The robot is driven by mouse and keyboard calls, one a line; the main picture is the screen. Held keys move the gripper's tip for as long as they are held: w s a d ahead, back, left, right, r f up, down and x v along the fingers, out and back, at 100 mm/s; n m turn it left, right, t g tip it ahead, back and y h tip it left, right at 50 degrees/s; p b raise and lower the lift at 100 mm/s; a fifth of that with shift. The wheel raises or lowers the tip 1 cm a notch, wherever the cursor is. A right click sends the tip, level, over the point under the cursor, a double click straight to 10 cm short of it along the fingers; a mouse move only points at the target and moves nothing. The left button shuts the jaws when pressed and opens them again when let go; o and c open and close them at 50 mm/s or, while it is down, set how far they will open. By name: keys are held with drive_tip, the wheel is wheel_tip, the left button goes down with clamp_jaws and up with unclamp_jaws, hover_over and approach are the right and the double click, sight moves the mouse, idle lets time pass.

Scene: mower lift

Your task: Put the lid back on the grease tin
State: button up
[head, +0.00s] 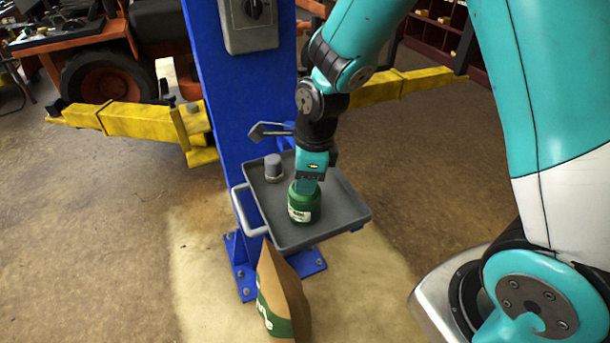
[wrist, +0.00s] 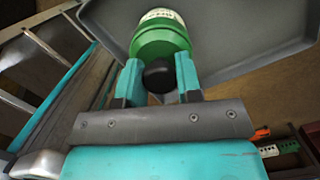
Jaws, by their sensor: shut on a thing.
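The green grease tin (head: 303,211) with a white label stands upright in the grey tray. It also shows in the wrist view (wrist: 162,20), past the fingers. My gripper (head: 308,188) is directly above the tin, pointing down. In the wrist view, my gripper's teal fingers (wrist: 158,82) are shut on the black knob (wrist: 158,73) of the green lid (wrist: 163,44). The lid is in line with the tin's top and on it or very close to it. I cannot tell whether it is fully seated. The fingers hide part of the lid in the head view.
The grey tray (head: 346,208) with a white side handle (head: 243,210) is beside the blue lift post (head: 235,100). A small grey cylinder (head: 273,168) stands in the tray, left of the tin. A brown paper bag (head: 279,290) stands below the front edge. Yellow lift arms (head: 130,122) extend behind.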

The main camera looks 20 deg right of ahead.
idle(0.9)
drive_tip(key=o, duration=1.5)
drive_tip(key=shift+r+p, duration=3.45)
drive_tip(key=shift+r, duration=0.1)
clamp_jaws()
